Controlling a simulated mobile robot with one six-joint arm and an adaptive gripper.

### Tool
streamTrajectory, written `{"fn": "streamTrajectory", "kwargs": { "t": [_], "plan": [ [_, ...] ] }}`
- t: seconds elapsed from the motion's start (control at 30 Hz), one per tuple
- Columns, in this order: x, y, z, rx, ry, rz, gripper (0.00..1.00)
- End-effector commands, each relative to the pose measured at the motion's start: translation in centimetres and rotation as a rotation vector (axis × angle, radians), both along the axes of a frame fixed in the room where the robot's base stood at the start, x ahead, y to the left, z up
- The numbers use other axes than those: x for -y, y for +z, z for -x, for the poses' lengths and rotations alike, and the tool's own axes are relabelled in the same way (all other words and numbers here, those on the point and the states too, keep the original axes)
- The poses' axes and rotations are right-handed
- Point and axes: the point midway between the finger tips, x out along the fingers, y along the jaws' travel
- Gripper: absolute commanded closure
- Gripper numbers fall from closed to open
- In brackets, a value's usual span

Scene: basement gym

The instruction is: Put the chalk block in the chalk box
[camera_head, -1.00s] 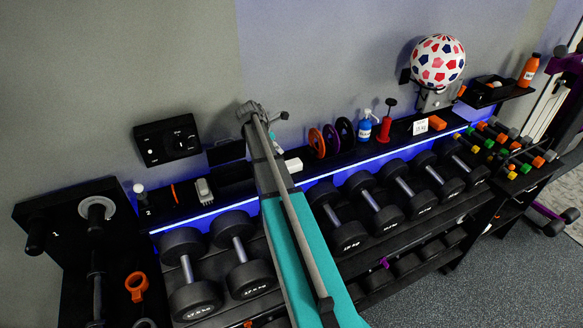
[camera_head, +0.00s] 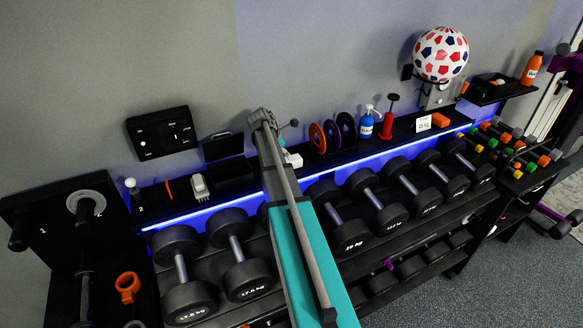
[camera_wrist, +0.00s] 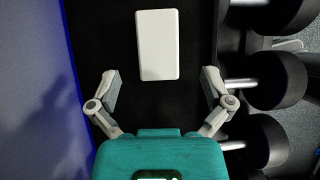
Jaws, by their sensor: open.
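The white chalk block (camera_wrist: 158,45) lies flat on the black shelf, just ahead of my gripper (camera_wrist: 160,88) in the wrist view. My gripper is open and empty, with one finger on each side of the block's line and the tips near its close end. In the head view, part of the block (camera_head: 294,160) shows just right of my arm, which hides the rest and most of my gripper. A black open-topped box (camera_head: 232,176), seemingly the chalk box, stands on the shelf left of my arm, with a black panel upright behind it.
Rows of dumbbells (camera_head: 350,235) fill the rack below the shelf. Coloured discs (camera_head: 331,134), a blue bottle (camera_head: 366,124) and a red hand pump (camera_head: 388,118) stand right of the block. A grey-white device (camera_head: 200,188) sits left of the box. The wall is close behind.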

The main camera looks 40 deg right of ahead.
Motion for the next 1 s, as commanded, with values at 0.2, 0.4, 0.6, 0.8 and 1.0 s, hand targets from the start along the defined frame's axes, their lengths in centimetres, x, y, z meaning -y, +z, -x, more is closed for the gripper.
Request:
{"fn": "streamTrajectory", "kwargs": {
  "t": [0.2, 0.4, 0.6, 0.8, 1.0],
  "plan": [
    [0.3, -0.5, 0.1, 0.000, 0.000, 0.000, 0.00],
    [0.2, -0.4, 0.0, 0.000, 0.000, 0.000, 0.00],
    [0.3, -0.7, 0.0, 0.000, 0.000, 0.000, 0.00],
    [0.8, -1.8, 0.0, 0.000, 0.000, 0.000, 0.00],
    [1.5, -3.4, 0.0, 0.000, 0.001, 0.000, 0.00]
  ]
}}
